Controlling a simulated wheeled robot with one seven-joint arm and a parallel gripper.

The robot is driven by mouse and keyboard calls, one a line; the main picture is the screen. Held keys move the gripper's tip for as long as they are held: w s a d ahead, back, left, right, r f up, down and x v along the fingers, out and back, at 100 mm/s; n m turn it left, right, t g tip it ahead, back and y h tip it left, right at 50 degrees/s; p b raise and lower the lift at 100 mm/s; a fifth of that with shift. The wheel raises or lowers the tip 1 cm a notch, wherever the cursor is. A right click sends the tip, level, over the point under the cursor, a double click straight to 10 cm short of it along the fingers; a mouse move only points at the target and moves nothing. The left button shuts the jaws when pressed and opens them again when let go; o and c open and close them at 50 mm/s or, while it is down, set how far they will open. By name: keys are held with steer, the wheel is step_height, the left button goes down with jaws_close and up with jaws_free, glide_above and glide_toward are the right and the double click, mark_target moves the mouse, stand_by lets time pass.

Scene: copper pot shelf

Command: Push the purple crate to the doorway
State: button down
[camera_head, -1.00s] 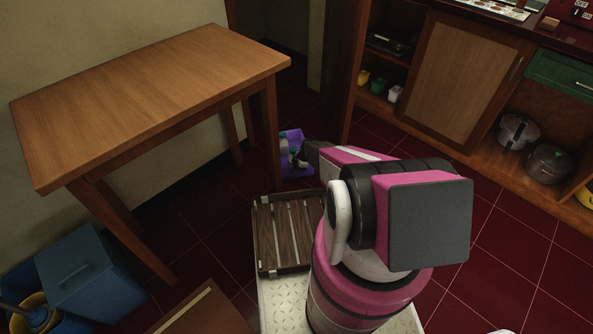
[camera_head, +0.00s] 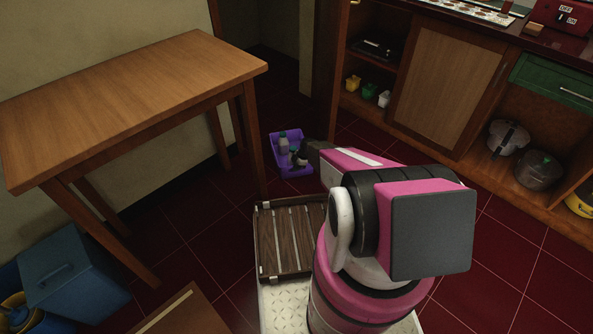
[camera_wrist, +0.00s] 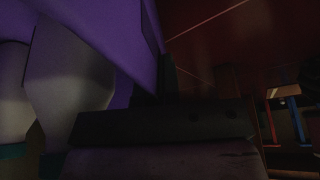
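The purple crate (camera_head: 290,168) stands on the dark red floor just past the table leg, with a few bottles in it. My gripper (camera_head: 314,151) is low at the crate's right side; I cannot tell if they touch. In the wrist view the purple wall (camera_wrist: 115,25) is very close, with pale bottle shapes at the left. My gripper's dark body (camera_wrist: 165,125) fills the bottom there, and its fingers cannot be made out. The doorway seems to be the dark gap (camera_head: 277,68) in the wall beyond the crate.
A wooden table (camera_head: 130,95) stands left, its near right leg (camera_head: 253,145) close to the crate. Open cabinets (camera_head: 440,95) with pots line the right. A blue bin (camera_head: 70,280) is at lower left. Floor between crate and gap looks clear.

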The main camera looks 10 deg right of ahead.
steer(key=shift+w+d, duration=0.1)
steer(key=shift+d, duration=0.05)
steer(key=c, duration=1.2)
jaws_free()
steer(key=shift+c, duration=0.2)
steer(key=shift+r, duration=0.1)
steer(key=v, duration=0.7)
steer(key=shift+r, duration=0.2)
